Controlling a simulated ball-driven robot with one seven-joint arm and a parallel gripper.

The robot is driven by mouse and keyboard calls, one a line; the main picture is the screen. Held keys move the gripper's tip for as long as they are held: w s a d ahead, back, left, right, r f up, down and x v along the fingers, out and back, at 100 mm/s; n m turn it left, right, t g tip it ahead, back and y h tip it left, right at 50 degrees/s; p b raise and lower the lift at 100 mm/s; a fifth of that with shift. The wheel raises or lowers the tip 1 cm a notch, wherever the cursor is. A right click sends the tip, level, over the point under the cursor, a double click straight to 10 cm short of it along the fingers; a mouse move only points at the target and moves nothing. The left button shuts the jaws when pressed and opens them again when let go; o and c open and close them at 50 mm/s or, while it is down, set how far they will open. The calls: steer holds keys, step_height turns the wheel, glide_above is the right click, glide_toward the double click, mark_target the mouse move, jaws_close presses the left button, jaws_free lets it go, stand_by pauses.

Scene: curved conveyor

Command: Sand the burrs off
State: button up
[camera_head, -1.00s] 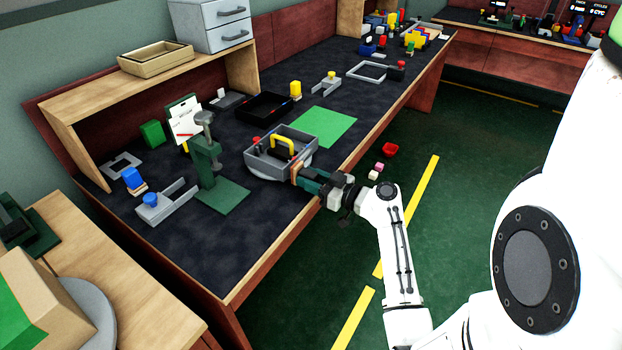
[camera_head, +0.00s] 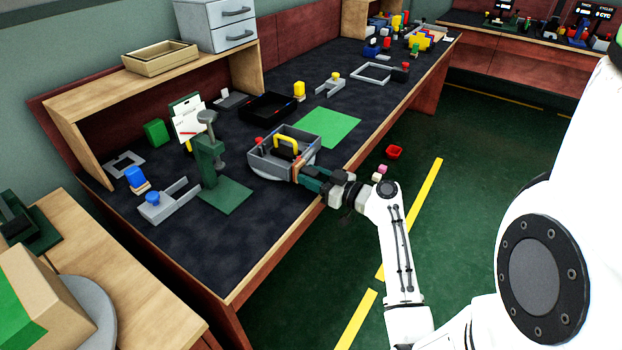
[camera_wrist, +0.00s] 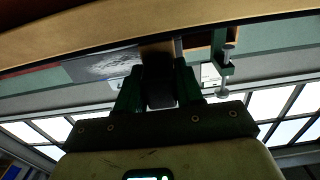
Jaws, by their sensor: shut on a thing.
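My gripper (camera_head: 301,172) is at the front right edge of a grey open box (camera_head: 264,168), low over the bench. It is shut on a dark block with a tan end. In the wrist view the dark block (camera_wrist: 160,88) sits between the two green fingers, with a tan part beyond it. The box has a yellow handle-shaped piece (camera_head: 285,144) and dark contents inside. Whether the block touches the box, I cannot tell. No burrs can be made out at this size.
A green clamp stand (camera_head: 210,160) rises left of the box. A green mat (camera_head: 329,126) lies behind it to the right, and a black tray (camera_head: 268,106) behind it. A grey fixture (camera_head: 165,203) stands at left. The dark bench front is mostly clear.

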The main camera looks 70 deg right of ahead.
steer(key=shift+s+d+f+b, duration=0.1)
steer(key=shift+s+d+b, duration=0.05)
steer(key=shift+d+b, duration=0.5)
jaws_close()
steer(key=shift+s+d+b, duration=0.2)
steer(key=shift+d+b, duration=0.7)
steer(key=shift+d, duration=0.15)
steer(key=shift+s+d+b, duration=0.15)
steer(key=shift+d+b, duration=0.7)
steer(key=shift+d, duration=0.15)
steer(key=shift+s+d+b, duration=0.3)
steer(key=shift+d+b, duration=0.25)
steer(key=shift+d, duration=0.25)
steer(key=d+b, duration=0.2)
steer(key=d, duration=0.1)
steer(key=shift+s+f+b, duration=0.1)
steer(key=shift+s+b, duration=0.3)
steer(key=shift+s+d+b, duration=0.25)
steer(key=shift+d+b, duration=0.15)
steer(key=shift+d, duration=0.15)
steer(key=shift+w, duration=0.1)
steer(key=shift+a, duration=0.1)
